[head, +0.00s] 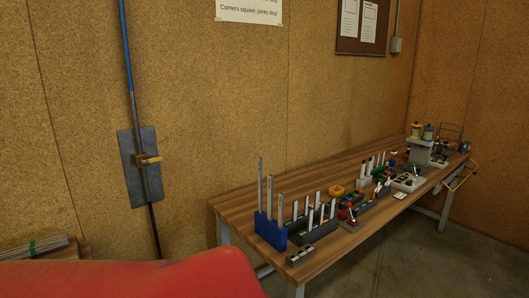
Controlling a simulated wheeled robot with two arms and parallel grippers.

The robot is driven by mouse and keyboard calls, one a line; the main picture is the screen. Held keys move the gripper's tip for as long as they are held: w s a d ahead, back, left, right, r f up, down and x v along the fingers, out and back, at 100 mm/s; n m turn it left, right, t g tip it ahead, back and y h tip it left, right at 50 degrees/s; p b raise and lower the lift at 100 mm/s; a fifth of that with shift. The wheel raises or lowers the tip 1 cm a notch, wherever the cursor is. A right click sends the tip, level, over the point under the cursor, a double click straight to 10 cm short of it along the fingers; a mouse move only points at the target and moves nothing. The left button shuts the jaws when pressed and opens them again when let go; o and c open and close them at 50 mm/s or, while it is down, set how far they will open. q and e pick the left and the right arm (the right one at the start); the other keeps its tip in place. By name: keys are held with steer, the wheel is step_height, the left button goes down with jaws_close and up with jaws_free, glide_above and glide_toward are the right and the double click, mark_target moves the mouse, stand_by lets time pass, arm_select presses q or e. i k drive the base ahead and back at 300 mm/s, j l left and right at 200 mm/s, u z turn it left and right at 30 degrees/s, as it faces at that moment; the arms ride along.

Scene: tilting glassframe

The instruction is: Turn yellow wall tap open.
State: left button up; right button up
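The yellow wall tap (149,159) sits on a dark grey plate (133,182) on the wall at left. Its yellow handle points sideways to the right, across the upright pipe. The pipe (126,55) is blue above and dark below the plate. Neither of my grippers shows in the head view. A large red rounded surface fills the bottom left corner; I cannot tell whether it is part of me.
A long wooden workbench (228,202) runs along the wall to the right, with blue and dark racks, several tools and small parts on it. A stack of flat strips (35,248) lies at lower left. The floor (400,258) in front of the bench is clear.

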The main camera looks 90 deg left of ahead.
mark_target(154, 160)
steer(key=i+j+u, duration=0.1)
steer(key=u, duration=0.35)
steer(key=i+j+u, duration=0.15)
steer(key=u, duration=0.35)
steer(key=i+j+u, duration=0.15)
steer(key=u, duration=0.3)
steer(key=i+u, duration=0.15)
steer(key=u, duration=0.3)
steer(key=i+u, duration=0.2)
steer(key=u, duration=0.3)
steer(key=i+l+u, duration=0.1)
steer(key=u, duration=0.35)
steer(key=i+u, duration=0.15)
steer(key=u, duration=0.3)
steer(key=i+l+u, duration=0.15)
steer(key=u, duration=0.3)
steer(key=i+l+u, duration=0.1)
steer(key=u, duration=0.3)
steer(key=l, duration=0.1)
